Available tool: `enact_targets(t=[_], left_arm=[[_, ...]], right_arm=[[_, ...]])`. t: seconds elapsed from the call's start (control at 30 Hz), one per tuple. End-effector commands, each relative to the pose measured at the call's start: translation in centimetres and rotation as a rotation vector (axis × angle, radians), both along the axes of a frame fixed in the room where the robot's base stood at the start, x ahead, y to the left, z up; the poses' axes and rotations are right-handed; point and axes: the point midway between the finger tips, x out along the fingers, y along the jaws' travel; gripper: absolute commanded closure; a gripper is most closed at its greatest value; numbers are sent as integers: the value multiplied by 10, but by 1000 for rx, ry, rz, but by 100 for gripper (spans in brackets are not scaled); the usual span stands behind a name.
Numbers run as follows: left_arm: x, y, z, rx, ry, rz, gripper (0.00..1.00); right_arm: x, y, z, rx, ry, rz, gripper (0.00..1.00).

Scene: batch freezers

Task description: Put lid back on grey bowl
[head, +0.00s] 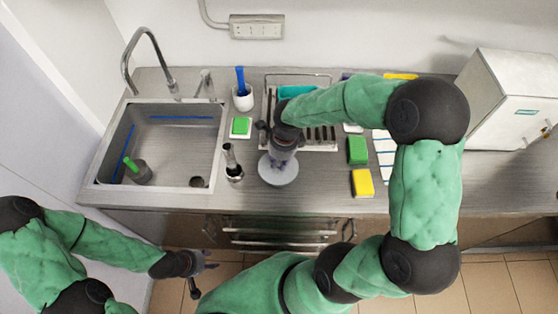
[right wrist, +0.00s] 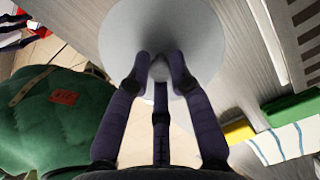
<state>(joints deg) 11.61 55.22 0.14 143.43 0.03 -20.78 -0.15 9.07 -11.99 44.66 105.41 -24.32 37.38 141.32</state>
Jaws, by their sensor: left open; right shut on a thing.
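A round pale grey lid (head: 278,172) is at the front middle of the counter, under my right gripper (head: 283,157). In the right wrist view the lid (right wrist: 205,35) fills the top middle. The fingers of my right gripper (right wrist: 160,68) are shut around its small knob. No grey bowl shows clearly; one may be hidden beneath the lid. I cannot tell whether the lid rests on anything. My left gripper (head: 206,274) is open and empty, low in front of the counter and over the floor.
The sink (head: 180,109) is at the left. A dark metal tool (head: 232,160) stands close left of the lid. A green sponge (head: 357,150) and yellow sponge (head: 362,183) lie to the right. A white machine (head: 515,100) stands at the far right. A drying rack (head: 320,145) is behind.

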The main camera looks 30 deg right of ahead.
Motion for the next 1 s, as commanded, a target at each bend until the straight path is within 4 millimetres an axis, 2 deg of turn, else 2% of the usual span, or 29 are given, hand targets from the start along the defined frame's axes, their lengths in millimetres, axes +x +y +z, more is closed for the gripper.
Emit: enact_targets(t=[0.4, 0.43, 0.5, 0.73, 0.77, 0.8, 0.83, 0.87, 1.0], left_arm=[[0, 0, -1, 0, 0, 0, 56], [0, 0, -1, 0, 0, 0, 56], [0, 0, -1, 0, 0, 0, 56], [0, 0, -1, 0, 0, 0, 56], [0, 0, -1, 0, 0, 0, 56], [0, 0, -1, 0, 0, 0, 56], [0, 0, -1, 0, 0, 0, 56], [0, 0, -1, 0, 0, 0, 56], [0, 0, -1, 0, 0, 0, 56]], right_arm=[[0, 0, 0, 0, 0, 0, 100], [0, 0, 0, 0, 0, 0, 70], [0, 0, 0, 0, 0, 0, 51], [0, 0, 0, 0, 0, 0, 51], [0, 0, 0, 0, 0, 0, 48], [0, 0, 0, 0, 0, 0, 37], [0, 0, 0, 0, 0, 0, 30], [0, 0, 0, 0, 0, 0, 27], [0, 0, 0, 0, 0, 0, 27]])
